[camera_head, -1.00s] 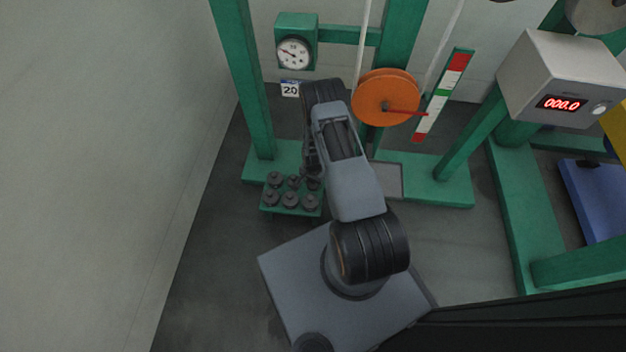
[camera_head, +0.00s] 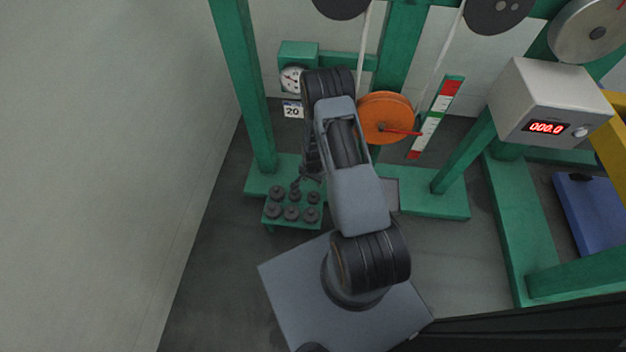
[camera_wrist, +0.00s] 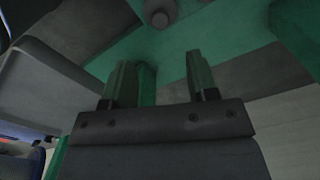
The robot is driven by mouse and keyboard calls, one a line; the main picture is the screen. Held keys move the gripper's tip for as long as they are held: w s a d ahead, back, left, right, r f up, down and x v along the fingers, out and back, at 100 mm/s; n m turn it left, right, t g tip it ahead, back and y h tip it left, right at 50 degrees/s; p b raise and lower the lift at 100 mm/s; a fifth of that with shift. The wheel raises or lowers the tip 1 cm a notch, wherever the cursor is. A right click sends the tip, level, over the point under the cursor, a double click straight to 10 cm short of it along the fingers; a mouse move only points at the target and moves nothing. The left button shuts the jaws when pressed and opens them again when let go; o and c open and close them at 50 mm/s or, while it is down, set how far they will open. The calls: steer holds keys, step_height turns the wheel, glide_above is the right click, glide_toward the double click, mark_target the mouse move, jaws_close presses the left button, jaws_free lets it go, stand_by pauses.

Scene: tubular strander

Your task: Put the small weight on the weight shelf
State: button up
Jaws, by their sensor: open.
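The weight shelf (camera_head: 268,223) is a low green stand at the foot of the green frame. Several dark round weights (camera_head: 291,213) stand on it in two rows; I cannot tell which is the small weight. My gripper (camera_head: 302,182) is near the back of the shelf, partly hidden by my arm. In the wrist view my gripper (camera_wrist: 161,75) has its two fingers apart with nothing between them. A grey round piece with a knob (camera_wrist: 160,13), perhaps a weight, shows beyond the fingertips, beside a green surface.
A dial gauge (camera_head: 291,79), a "20" label (camera_head: 292,110) and an orange pulley (camera_head: 386,118) are behind my arm. A display box (camera_head: 553,100) reads 000.0 at right. Dark floor (camera_head: 215,235) is clear to the left.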

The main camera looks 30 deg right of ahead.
steer(key=a+r+n+t, duration=0.1)
steer(key=a+r+n, duration=0.1)
steer(key=r, duration=1)
steer(key=a+r+n, duration=0.2)
steer(key=r+n, duration=0.1)
steer(key=r, duration=1)
steer(key=s+a+r+n+t, duration=0.1)
steer(key=s+a+r+n, duration=0.1)
steer(key=s+r, duration=0.5)
steer(key=s+a+r+n, duration=0.3)
steer(key=s+r+n, duration=0.1)
steer(key=s+r, duration=0.3)
steer(key=shift+s+r+t, duration=0.35)
steer(key=shift+r+t, duration=0.05)
steer(key=shift+r, duration=0.45)
